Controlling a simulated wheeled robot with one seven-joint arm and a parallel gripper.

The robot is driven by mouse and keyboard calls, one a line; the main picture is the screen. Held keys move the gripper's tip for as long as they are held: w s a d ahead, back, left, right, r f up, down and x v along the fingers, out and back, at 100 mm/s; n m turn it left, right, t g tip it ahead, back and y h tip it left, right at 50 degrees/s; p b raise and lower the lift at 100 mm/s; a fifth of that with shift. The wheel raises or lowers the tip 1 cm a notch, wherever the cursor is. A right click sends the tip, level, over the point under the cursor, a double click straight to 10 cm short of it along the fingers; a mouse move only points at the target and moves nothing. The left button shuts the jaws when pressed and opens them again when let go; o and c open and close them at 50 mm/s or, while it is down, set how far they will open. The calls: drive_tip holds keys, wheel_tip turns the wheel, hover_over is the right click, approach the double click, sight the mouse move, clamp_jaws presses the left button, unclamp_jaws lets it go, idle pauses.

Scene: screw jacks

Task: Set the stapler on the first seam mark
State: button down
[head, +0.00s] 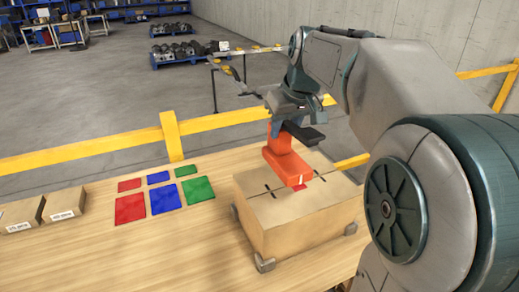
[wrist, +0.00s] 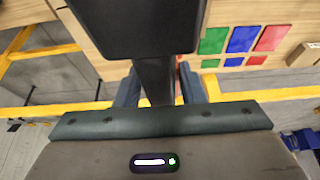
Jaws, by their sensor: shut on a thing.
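The orange stapler (head: 288,162), with a black part near its top, is upright over the top of a cardboard box (head: 290,232). My gripper (head: 283,122) is shut on the stapler's upper part from above. In the wrist view my gripper's fingers (wrist: 160,88) flank the stapler's dark post (wrist: 154,75), and a black block fills the top. The box top has a seam with short dark marks (head: 271,193), one left and one right of the stapler. A red patch (head: 301,188) shows at its front foot. Whether the stapler touches the box is unclear.
Grey corner blocks (head: 265,263) sit at the box's lower corners on the wooden table (head: 180,255). Red, blue and green squares (head: 165,198) lie left of the box. Small cartons (head: 62,205) stand at far left. A yellow rail (head: 90,153) runs behind the table.

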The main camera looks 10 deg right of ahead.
drive_tip(key=w+a+f+p, duration=0.1)
drive_tip(key=w+a+f, duration=0.3)
drive_tip(key=f, duration=0.4)
drive_tip(key=shift+w+a, duration=0.2)
drive_tip(key=shift+w, duration=0.7)
drive_tip(key=shift+f, duration=0.15)
drive_tip(key=c, duration=0.9)
unclamp_jaws()
drive_tip(key=shift+f, duration=0.1)
drive_tip(key=v, duration=1.2)
drive_tip(key=shift+s, duration=0.1)
